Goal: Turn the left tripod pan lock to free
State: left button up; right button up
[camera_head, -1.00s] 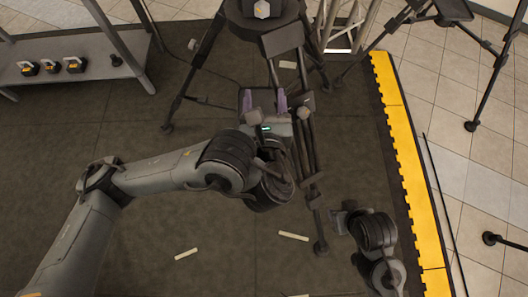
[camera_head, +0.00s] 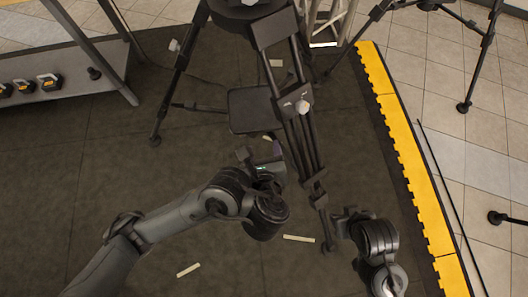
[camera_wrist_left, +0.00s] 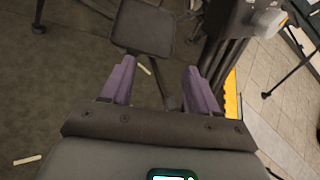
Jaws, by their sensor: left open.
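The black tripod (camera_head: 284,110) stands at the top centre in the head view, its legs spread. A pale knob (camera_head: 302,107) sits on a bracket at its near side; it also shows at the upper right of the left wrist view (camera_wrist_left: 272,18). Another grey knob (camera_head: 174,45) is at the upper left. I cannot tell which is the pan lock. My left gripper (camera_head: 262,146) is open and empty, below and left of the bracket knob. Its purple fingers (camera_wrist_left: 160,75) are apart and touch nothing. My right gripper (camera_head: 345,217) is at the lower right, its jaws unclear.
A dark flat plate (camera_head: 252,110) is beside the tripod. A grey shelf (camera_head: 60,92) with small black-and-yellow items stands at the left. A yellow mat edge (camera_head: 405,150) runs along the right, with another tripod (camera_head: 466,105) beyond. Pale strips (camera_head: 298,239) lie on the floor.

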pick_arm(q)
jog(key=shift+s+f, duration=0.15)
jog(key=shift+f, duration=0.4)
jog(key=s+a+r+n+g+p, duration=0.25)
jog(key=s+n+g+p, duration=0.2)
jog(key=s+p, duration=0.35)
jog(key=s+a+r+n+g+p, duration=0.2)
jog(key=s+a+n+g+p, duration=0.3)
jog(key=p, duration=0.6)
jog(key=a+r+n+t+p, duration=0.1)
jog(key=a+r+n+p, duration=0.25)
jog(key=a+n, duration=0.55)
jog(key=a+r+n+t+p, duration=0.15)
jog(key=a+r+n, duration=0.3)
jog(key=n, duration=0.85)
notch_tip(320, 180, up, 37)
jog(key=p, duration=3.8)
jog(key=shift+m+g+h, duration=0.3)
jog(key=shift+m+g, duration=0.05)
jog(key=shift+g, duration=0.05)
